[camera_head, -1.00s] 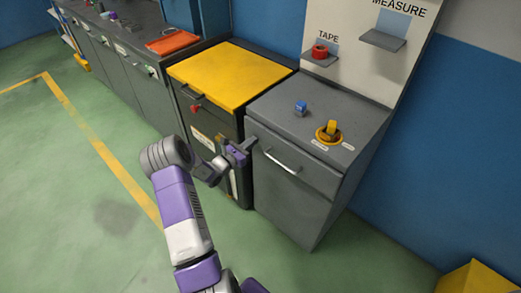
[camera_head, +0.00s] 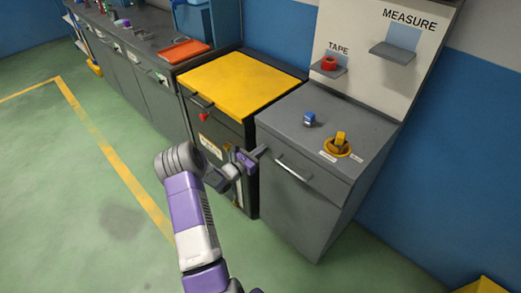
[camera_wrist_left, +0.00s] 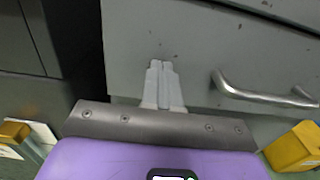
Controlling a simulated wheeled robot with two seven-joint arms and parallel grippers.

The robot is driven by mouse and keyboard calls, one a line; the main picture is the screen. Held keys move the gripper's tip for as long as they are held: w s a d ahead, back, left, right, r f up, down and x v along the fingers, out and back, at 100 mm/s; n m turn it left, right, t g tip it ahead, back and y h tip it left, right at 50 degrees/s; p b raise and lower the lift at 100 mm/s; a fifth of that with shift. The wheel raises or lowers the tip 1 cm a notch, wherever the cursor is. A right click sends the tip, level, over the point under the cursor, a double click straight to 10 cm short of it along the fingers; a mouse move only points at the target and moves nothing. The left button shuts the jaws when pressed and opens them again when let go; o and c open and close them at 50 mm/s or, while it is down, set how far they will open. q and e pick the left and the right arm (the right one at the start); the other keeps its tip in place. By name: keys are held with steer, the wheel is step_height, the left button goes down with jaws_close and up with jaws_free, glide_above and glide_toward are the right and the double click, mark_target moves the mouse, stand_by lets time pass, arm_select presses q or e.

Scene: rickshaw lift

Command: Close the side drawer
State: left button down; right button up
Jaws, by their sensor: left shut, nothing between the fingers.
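The side drawer (camera_head: 310,175) is the upper part of the grey cabinet's front, with a silver bar handle (camera_head: 293,169). Its front looks flush or nearly flush with the cabinet face. My left gripper (camera_head: 259,152) is shut and empty, with its fingertips at the left part of the drawer front. In the left wrist view the pale fingers (camera_wrist_left: 161,68) lie together against or just before the grey drawer front (camera_wrist_left: 200,45), left of the handle (camera_wrist_left: 262,95). I cannot tell for sure whether they touch. My right gripper is not in view.
A yellow-topped cabinet (camera_head: 240,80) stands close on the left. A blue item (camera_head: 309,119) and a yellow item (camera_head: 340,140) sit on the grey cabinet top. A panel with red tape (camera_head: 329,63) rises behind. The green floor in front is clear.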

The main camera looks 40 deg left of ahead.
arm_select(q)
steer(key=s+p, duration=0.2)
steer(key=s, duration=1.1)
steer(key=shift+a, duration=0.15)
steer(key=shift+s, duration=0.1)
steer(key=d+f+m+g+h, duration=0.3)
steer(key=d, duration=0.5)
steer(key=d+f+m+g+h+p, duration=0.1)
steer(key=d+f+m+g+h, duration=0.25)
steer(key=d, duration=0.45)
steer(key=d+f+m+g+h, duration=0.2)
steer(key=d+m+g+h, duration=0.1)
steer(key=d, duration=0.5)
steer(key=s+d+f+m+g+y, duration=0.2)
steer(key=s+d+m, duration=0.4)
steer(key=m, duration=0.6)
steer(key=s+d+f+m+g+y+p, duration=0.1)
steer(key=s+d+f+m+g+y, duration=0.2)
steer(key=s+d+m+g, duration=0.3)
steer(key=d+f+m, duration=0.1)
steer(key=d+m, duration=0.4)
steer(key=shift+d+f+m, duration=0.2)
steer(key=shift+m, duration=0.15)
